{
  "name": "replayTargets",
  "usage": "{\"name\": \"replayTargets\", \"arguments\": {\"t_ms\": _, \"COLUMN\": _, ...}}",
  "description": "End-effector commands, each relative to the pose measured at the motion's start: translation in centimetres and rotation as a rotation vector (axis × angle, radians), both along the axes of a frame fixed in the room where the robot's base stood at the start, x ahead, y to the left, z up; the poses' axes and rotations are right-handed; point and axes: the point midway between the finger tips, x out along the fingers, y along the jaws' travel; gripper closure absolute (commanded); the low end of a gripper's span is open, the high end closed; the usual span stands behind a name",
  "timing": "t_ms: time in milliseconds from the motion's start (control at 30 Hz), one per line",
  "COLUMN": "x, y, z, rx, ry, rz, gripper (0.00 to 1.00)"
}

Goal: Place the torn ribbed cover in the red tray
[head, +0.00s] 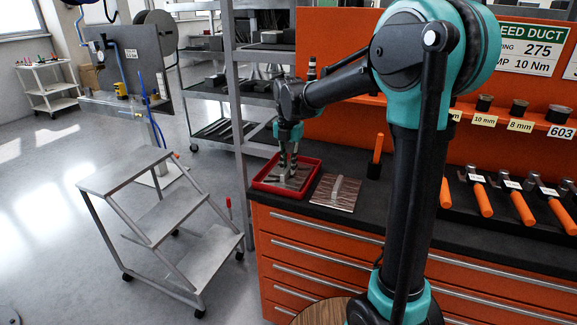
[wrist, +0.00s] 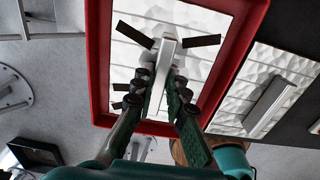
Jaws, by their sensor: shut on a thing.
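The red tray (head: 262,184) sits on the dark bench top at its left end; its rim (wrist: 98,62) frames the middle of the wrist view. A pale ribbed cover (wrist: 206,68) with several dark slits lies within the tray's outline. My gripper (head: 290,170) points down into the tray. In the wrist view its fingers (wrist: 162,84) are shut on the cover's raised middle bar. I cannot tell whether the cover rests fully on the tray floor.
A second ribbed cover (head: 336,192), without visible dark slits, lies on the bench right of the tray; it also shows in the wrist view (wrist: 282,75). Orange-handled tools (head: 482,198) lie further right. A step stand (head: 165,190) is on the floor at left.

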Motion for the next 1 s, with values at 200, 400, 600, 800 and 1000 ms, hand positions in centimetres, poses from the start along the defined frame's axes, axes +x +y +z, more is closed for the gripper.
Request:
{"name": "replayTargets", "arguments": {"t_ms": 200, "x": 0.0, "y": 0.0, "z": -0.2, "rx": 0.0, "ry": 0.0, "rz": 0.0, "gripper": 0.72}}
{"name": "replayTargets", "arguments": {"t_ms": 400, "x": 0.0, "y": 0.0, "z": -0.2, "rx": 0.0, "ry": 0.0, "rz": 0.0, "gripper": 0.66}}
{"name": "replayTargets", "arguments": {"t_ms": 600, "x": 0.0, "y": 0.0, "z": 0.1, "rx": 0.0, "ry": 0.0, "rz": 0.0, "gripper": 0.66}}
{"name": "replayTargets", "arguments": {"t_ms": 800, "x": 0.0, "y": 0.0, "z": 2.7, "rx": -0.001, "ry": 0.0, "rz": 0.0, "gripper": 0.66}}
{"name": "replayTargets", "arguments": {"t_ms": 1000, "x": 0.0, "y": 0.0, "z": 6.9, "rx": -0.001, "ry": 0.0, "rz": 0.0, "gripper": 0.66}}
